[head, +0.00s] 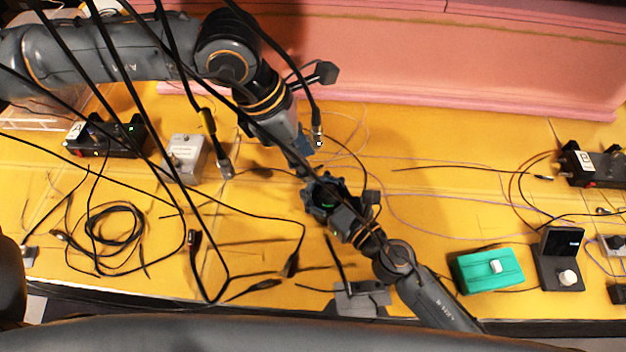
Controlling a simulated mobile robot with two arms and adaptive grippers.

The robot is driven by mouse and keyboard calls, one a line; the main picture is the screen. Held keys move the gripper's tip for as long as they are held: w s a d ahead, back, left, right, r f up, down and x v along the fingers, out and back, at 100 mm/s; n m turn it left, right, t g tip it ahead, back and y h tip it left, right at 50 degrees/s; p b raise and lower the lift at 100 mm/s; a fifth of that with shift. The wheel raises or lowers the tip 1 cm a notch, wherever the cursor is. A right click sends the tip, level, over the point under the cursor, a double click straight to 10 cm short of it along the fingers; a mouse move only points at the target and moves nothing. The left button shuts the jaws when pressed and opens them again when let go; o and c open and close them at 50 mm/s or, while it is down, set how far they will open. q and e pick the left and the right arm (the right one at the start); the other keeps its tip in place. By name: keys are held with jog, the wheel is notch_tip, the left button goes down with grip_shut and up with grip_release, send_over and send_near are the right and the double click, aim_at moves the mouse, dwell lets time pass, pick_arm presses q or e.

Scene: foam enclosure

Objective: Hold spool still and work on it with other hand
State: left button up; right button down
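My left arm comes in from the upper left, and its gripper (306,170) points down at the middle of the yellow table. My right arm comes up from the lower right, and its gripper (328,196) meets the left one there. The two grippers are close together, and I cannot tell whether they touch. A small dark shape with a green spot shows between them. I cannot make out a spool clearly; the fingers and cables hide that spot. Whether either gripper is shut on something cannot be seen.
A coiled black cable (112,226) lies at left, near a grey box (186,158) and a black device (108,138). A green box (487,270) and a black knob unit (560,260) stand at right. Pink foam (430,65) walls the back. Loose cables cross the table.

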pick_arm(q)
jog(key=shift+o, duration=0.5)
jog(key=shift+o, duration=1.2)
jog(key=n+y, duration=0.4)
jog(key=n, duration=1.7)
send_near(329, 190)
jog(key=shift+g, duration=0.3)
jog(key=f, duration=0.8)
jog(key=shift+w+f, duration=0.2)
jog(key=shift+f, duration=0.1)
grip_shut()
